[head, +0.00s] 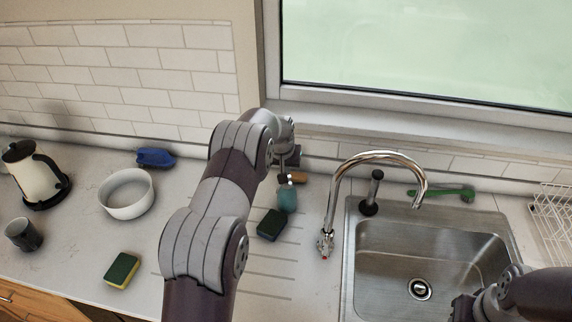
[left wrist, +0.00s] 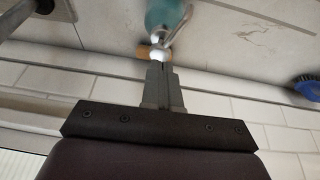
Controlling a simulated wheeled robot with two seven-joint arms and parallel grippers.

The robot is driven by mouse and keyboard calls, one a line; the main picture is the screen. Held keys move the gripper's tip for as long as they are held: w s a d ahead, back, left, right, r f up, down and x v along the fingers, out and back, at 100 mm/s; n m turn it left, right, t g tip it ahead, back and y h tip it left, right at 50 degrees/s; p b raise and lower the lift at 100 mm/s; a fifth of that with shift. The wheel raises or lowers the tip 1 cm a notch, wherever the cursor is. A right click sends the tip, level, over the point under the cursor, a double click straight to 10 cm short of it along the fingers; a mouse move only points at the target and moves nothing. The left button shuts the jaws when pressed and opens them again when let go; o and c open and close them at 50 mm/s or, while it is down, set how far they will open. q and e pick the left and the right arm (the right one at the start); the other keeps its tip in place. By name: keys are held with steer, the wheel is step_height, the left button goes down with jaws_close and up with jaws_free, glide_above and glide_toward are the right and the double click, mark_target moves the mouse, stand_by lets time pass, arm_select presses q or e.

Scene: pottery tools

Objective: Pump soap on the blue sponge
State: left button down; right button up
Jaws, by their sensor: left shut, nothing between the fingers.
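The soap bottle (head: 287,200) is teal and stands on the counter left of the sink, with its pump at the top. In the left wrist view the bottle (left wrist: 166,14) and its white pump head (left wrist: 160,54) are just beyond my fingertips. My left gripper (head: 289,166) is shut and empty, with its tips at the pump head; whether they touch cannot be told. It also shows in the left wrist view (left wrist: 161,72). A dark-topped sponge with a bluish side (head: 271,224) lies just in front of the bottle. My right gripper (head: 466,307) is partly seen at the lower right edge.
A green and yellow sponge (head: 122,270), white bowl (head: 127,209), blue brush (head: 155,157), kettle (head: 34,172) and dark cup (head: 23,235) are on the left counter. The faucet (head: 332,200) rises close right of the bottle, beside the sink (head: 352,275).

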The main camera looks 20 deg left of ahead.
arm_select(q)
steer(key=shift+x, duration=0.85)
steer(key=shift+s+d, duration=0.1)
steer(key=shift+s, duration=0.05)
